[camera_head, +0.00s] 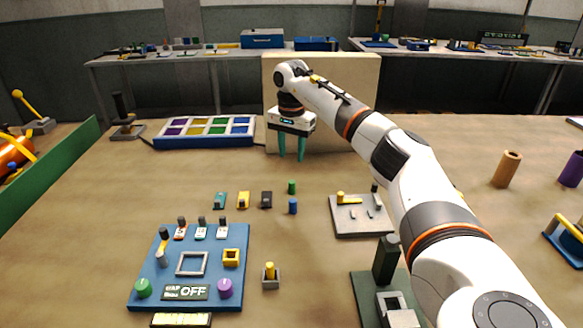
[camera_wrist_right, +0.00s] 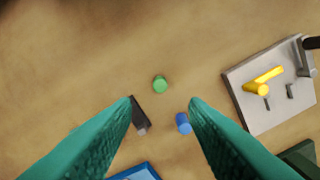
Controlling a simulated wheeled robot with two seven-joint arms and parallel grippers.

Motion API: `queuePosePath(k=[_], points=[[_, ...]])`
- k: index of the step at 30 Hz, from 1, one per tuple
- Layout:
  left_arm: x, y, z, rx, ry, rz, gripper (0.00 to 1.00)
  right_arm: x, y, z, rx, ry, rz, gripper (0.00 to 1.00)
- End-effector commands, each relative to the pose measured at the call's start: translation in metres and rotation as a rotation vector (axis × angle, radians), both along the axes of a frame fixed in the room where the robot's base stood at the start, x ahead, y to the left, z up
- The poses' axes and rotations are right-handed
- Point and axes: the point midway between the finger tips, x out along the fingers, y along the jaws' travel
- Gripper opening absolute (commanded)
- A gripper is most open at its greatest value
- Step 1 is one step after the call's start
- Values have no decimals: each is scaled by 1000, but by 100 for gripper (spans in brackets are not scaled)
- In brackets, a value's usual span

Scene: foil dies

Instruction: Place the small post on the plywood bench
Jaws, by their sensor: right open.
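A small green post (camera_head: 291,186) and a small blue post (camera_head: 293,206) stand upright on the tan plywood bench (camera_head: 110,200), near its middle. I cannot tell which one is the small post of the task. The right wrist view shows the green post (camera_wrist_right: 160,84) just beyond the fingertips and the blue post (camera_wrist_right: 184,123) between the fingers near one tip. My right gripper (camera_head: 291,158) has teal fingers pointing down, apart and empty, above the bench behind the posts. It also shows in the wrist view (camera_wrist_right: 162,99). My left gripper is not in view.
Small teal, yellow and black blocks (camera_head: 266,199) lie left of the posts. A blue panel (camera_head: 236,290) is at the front left, a grey plate (camera_head: 345,228) with a yellow handle at the right. A tray of coloured squares (camera_head: 205,143) and a beige board (camera_head: 360,80) stand behind.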

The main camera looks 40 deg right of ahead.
Motion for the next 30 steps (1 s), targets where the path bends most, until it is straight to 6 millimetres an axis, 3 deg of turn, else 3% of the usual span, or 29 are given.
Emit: queuePosePath(k=[3,7,26,30], points=[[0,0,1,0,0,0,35,0,0,19,1,-2,-1,41],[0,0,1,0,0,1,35,0,0,30,0,-1,-1,41],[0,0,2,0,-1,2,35,0,0,33,1,1,0,41],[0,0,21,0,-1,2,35,0,0,52,0,0,0,41]])
